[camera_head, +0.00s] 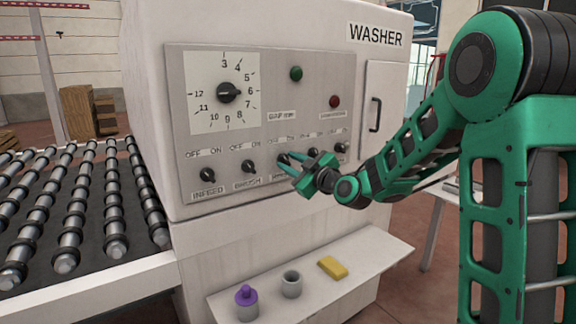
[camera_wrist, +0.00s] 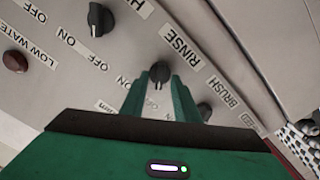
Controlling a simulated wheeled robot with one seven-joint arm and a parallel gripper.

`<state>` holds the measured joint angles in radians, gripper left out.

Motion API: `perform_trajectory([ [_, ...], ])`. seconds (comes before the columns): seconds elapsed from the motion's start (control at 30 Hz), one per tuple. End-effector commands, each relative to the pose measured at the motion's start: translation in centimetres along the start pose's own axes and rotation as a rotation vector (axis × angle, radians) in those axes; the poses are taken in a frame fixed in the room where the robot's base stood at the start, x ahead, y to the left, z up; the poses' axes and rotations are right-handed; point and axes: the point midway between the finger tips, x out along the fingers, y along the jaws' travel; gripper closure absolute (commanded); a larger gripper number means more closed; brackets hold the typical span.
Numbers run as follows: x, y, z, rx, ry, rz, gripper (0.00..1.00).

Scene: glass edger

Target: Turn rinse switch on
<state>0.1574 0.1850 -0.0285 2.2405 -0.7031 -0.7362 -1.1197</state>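The rinse switch (camera_wrist: 160,73) is a black rotary knob beside the RINSE label in the wrist view. It also shows in the head view (camera_head: 283,158), partly covered by my gripper, on the grey washer panel (camera_head: 305,75). My gripper (camera_wrist: 161,80) is open, with its two green fingertips apart on either side of this knob. I cannot tell whether they touch it. In the head view my gripper (camera_head: 295,165) reaches the panel from the right. The finger bodies hide part of the OFF and ON markings, and I cannot tell which way the knob points.
The brush knob (camera_head: 249,166) and infeed knob (camera_head: 208,175) are to the left. More knobs, such as the rightmost one (camera_head: 340,148), are close by. A shelf (camera_head: 345,280) with small items is below.

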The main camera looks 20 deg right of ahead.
Motion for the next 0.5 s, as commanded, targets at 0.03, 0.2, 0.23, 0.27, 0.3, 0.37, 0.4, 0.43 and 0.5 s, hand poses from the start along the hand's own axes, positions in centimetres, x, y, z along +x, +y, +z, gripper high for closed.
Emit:
perform_trajectory([
  [0.03, 0.23, -0.03, -0.04, 0.0, 0.001, 0.0, 0.72],
  [0.2, 0.4, -0.03, -0.05, 0.0, 0.001, 0.0, 0.72],
  [0.23, 0.39, -0.02, -0.05, 0.0, 0.001, 0.0, 0.72],
  [0.27, 0.38, -0.02, -0.05, 0.0, 0.001, 0.0, 0.72],
  [0.3, 0.38, -0.02, -0.05, 0.0, 0.001, 0.0, 0.72],
  [0.37, 0.37, -0.02, -0.05, 0.0, 0.001, 0.0, 0.79],
  [0.4, 0.37, -0.02, -0.04, 0.0, 0.001, 0.0, 0.89],
  [0.43, 0.37, -0.02, -0.04, 0.0, 0.001, 0.0, 0.96],
  [0.5, 0.36, -0.03, -0.04, 0.0, 0.001, 0.0, 1.0],
])
